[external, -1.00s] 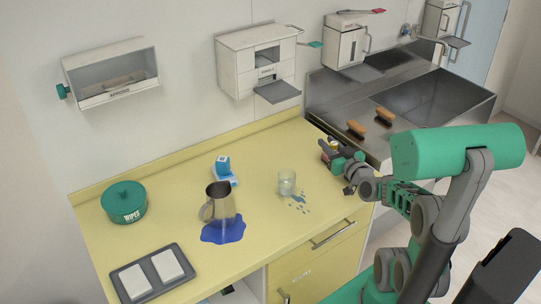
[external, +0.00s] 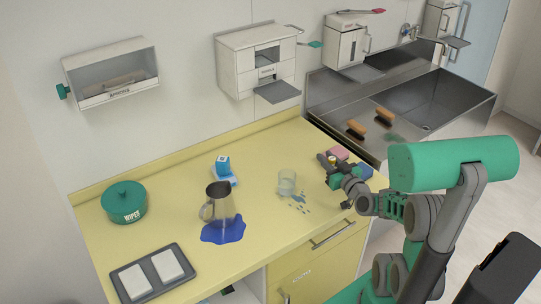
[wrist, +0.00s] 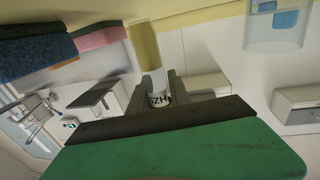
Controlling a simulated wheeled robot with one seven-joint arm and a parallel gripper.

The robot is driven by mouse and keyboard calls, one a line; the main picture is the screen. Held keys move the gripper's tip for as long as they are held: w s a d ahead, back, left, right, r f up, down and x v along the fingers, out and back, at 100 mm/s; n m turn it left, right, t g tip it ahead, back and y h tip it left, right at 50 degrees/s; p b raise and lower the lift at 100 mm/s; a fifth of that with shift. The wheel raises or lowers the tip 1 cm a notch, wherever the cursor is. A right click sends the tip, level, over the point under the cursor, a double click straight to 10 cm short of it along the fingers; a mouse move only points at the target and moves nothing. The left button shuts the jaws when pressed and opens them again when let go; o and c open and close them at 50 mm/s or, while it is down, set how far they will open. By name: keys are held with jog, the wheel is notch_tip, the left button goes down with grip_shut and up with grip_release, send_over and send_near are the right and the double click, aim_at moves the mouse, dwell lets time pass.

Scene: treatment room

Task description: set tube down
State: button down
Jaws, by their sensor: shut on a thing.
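My gripper (external: 331,163) is at the right end of the yellow counter (external: 262,215), to the right of a clear glass. It is shut on a small tube (wrist: 150,62). In the wrist view the tube stands out between my gripper's two fingers (wrist: 158,92). It has a yellow part, a white part and dark letters near the fingers. In the external view only a small yellow bit of the tube (external: 332,159) shows. I cannot tell whether the tube touches the counter.
Close by are the glass (external: 287,182) with blue drops, a pink block (external: 339,153) and a blue block (external: 363,171). Further left are a metal jug (external: 221,204) in a blue puddle, a wipes tub (external: 124,203) and a grey tray (external: 178,248). The sink (external: 430,105) lies behind.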

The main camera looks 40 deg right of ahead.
aim_at(333, 159)
jog(key=shift+f, duration=0.1)
jog(key=c, duration=1.2)
grip_release()
jog(key=shift+s+r+p, duration=0.3)
jog(key=shift+s+r, duration=0.15)
jog(key=shift+s, duration=0.35)
jog(key=shift+s+a+r+p, duration=0.2)
jog(key=shift+s+r+p, duration=0.2)
jog(key=shift+s+r, duration=0.4)
notch_tip(333, 159, up, 6)
jog(key=p, duration=0.4)
jog(key=shift+w+a, duration=0.1)
jog(key=shift+f, duration=0.1)
